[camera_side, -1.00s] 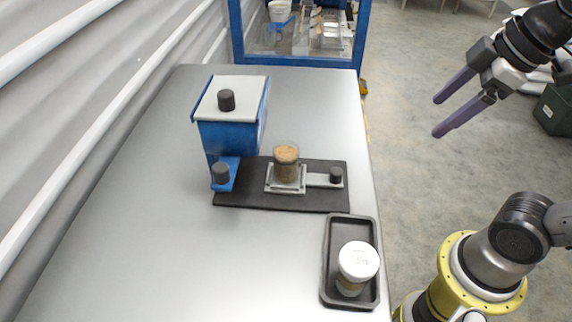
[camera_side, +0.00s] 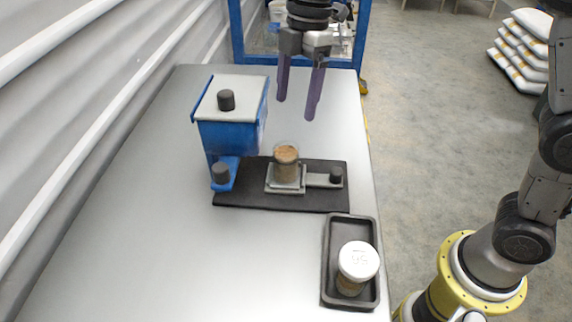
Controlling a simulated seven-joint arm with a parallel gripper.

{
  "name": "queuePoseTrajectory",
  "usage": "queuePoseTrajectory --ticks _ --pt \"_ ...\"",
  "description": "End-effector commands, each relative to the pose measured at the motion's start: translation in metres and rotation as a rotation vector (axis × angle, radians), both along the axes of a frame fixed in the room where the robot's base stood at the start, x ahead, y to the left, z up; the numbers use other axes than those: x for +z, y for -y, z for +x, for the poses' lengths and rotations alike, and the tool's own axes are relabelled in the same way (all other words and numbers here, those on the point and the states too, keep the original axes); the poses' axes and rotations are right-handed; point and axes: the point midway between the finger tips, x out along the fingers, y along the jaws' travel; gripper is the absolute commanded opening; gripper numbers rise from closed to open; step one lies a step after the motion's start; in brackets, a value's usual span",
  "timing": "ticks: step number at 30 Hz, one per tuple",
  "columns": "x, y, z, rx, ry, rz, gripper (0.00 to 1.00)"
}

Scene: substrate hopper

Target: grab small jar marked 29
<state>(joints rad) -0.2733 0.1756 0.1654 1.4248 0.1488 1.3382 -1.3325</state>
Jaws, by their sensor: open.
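A small jar with a white lid (camera_side: 358,261) and brown contents stands upright in the black tray (camera_side: 328,262) at the front right of the table. A second small jar (camera_side: 286,163), lidless and filled with brown material, stands on the light square holder (camera_side: 286,185) on the black mat. No number shows on it. My gripper (camera_side: 297,108) is open and empty, pointing down, in the air above the far part of the table, apart from both jars.
The blue hopper (camera_side: 229,137) with a grey lid and black knob stands left of the lidless jar. A slide bar with a black knob (camera_side: 336,174) extends right from the holder. The table's (camera_side: 150,250) left and front are bare. A blue-framed case stands behind.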

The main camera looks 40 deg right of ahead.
Motion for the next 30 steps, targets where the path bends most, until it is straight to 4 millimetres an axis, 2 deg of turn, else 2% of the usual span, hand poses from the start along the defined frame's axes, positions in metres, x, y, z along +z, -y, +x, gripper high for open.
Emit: queuePoseTrajectory --ticks 3,9,17,25,30 --pt "-0.025 -0.003 -0.001 0.000 -0.006 -0.002 0.80" --pt "-0.057 -0.008 -0.001 0.000 -0.004 -0.001 0.80" --pt "-0.075 -0.012 0.000 -0.002 -0.003 -0.001 0.80" --pt "-0.111 -0.020 0.002 -0.001 -0.004 -0.001 0.80" --pt "-0.119 -0.021 0.003 -0.002 0.000 0.000 0.80"
